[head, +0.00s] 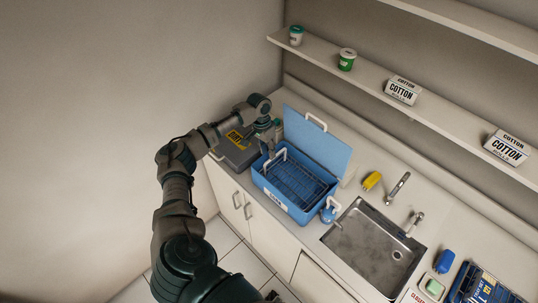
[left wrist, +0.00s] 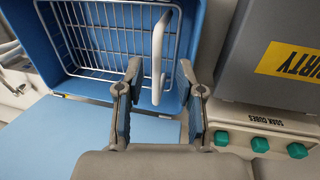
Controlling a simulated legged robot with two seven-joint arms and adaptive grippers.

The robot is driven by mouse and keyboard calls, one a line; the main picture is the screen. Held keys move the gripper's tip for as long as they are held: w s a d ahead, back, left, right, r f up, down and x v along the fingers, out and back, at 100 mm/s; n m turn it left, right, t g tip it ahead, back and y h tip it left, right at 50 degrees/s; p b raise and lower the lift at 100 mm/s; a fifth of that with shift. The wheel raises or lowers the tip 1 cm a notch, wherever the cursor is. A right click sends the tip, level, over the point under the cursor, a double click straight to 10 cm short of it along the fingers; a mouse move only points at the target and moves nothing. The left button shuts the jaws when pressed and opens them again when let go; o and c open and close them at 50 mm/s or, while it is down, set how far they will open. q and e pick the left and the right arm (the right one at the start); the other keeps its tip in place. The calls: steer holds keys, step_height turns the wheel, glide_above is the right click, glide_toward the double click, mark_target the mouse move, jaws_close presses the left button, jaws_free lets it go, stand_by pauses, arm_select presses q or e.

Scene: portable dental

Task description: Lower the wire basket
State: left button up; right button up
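The wire basket (head: 300,182) sits inside the open blue box (head: 277,200), at or below its rim; its exact depth is hard to tell. A white handle rises at the basket's left end. In the left wrist view the basket's wire grid (left wrist: 95,40) and its white handle (left wrist: 160,50) show close up. My left gripper (head: 271,153) is over the box's left end. In the wrist view its fingers (left wrist: 157,98) are spread apart, with the handle's near end between them and gaps on both sides. My right gripper is not in view.
The box's blue lid (head: 318,142) stands open behind it. A grey case with a yellow label (head: 237,150) stands close on the left. A sink (head: 375,245) with taps is to the right, and a yellow object (head: 372,181) lies behind. A shelf runs above.

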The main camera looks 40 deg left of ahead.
mark_target(269, 160)
arm_select(q)
steer(key=f, duration=0.2)
steer(key=shift+d+f, duration=0.4)
jaws_close()
steer(key=shift+f, duration=0.1)
step_height(269, 160, down, 3)
steer(key=shift+f, duration=0.1)
steer(key=shift+s, duration=0.15)
